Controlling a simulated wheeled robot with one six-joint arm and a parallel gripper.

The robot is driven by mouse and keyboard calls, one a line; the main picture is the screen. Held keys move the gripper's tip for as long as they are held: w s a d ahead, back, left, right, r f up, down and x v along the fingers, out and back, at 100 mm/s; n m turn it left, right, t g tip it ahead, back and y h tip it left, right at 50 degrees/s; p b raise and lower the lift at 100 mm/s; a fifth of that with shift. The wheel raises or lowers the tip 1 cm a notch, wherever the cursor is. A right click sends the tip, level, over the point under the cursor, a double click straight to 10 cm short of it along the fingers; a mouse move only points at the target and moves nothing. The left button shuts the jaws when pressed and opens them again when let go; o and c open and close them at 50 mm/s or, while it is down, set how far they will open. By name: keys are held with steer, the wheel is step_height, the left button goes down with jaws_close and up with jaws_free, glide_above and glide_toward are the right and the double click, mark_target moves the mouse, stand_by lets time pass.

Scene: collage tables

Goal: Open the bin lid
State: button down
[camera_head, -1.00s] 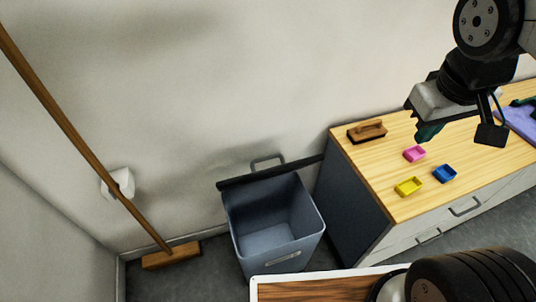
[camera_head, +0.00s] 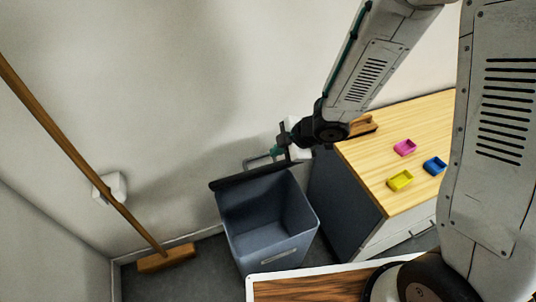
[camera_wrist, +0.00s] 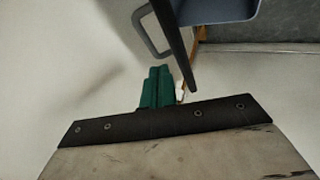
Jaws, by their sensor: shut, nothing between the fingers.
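The blue-grey bin (camera_head: 272,232) stands on the floor with its mouth uncovered. Its dark lid (camera_head: 235,180) is raised, seen nearly edge-on along the back rim, with a grey loop handle (camera_head: 254,162) on the wall side. My gripper (camera_head: 277,151) is shut and empty, close to the handle and the lid's right end. In the wrist view, the green fingers (camera_wrist: 157,88) are together beside the lid (camera_wrist: 178,45), with the handle (camera_wrist: 147,32) just beyond. I cannot tell whether they touch the lid. The bin's edge (camera_wrist: 215,12) shows at the top.
A wooden-topped cabinet (camera_head: 385,195) stands right of the bin, carrying pink (camera_head: 404,147), yellow (camera_head: 400,180) and blue (camera_head: 434,165) trays and a brush (camera_head: 362,126). A broom (camera_head: 165,257) leans at left. The wall is close behind the bin.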

steer(key=x, duration=0.9)
steer(key=shift+w+f, duration=0.1)
steer(key=shift+f, duration=0.15)
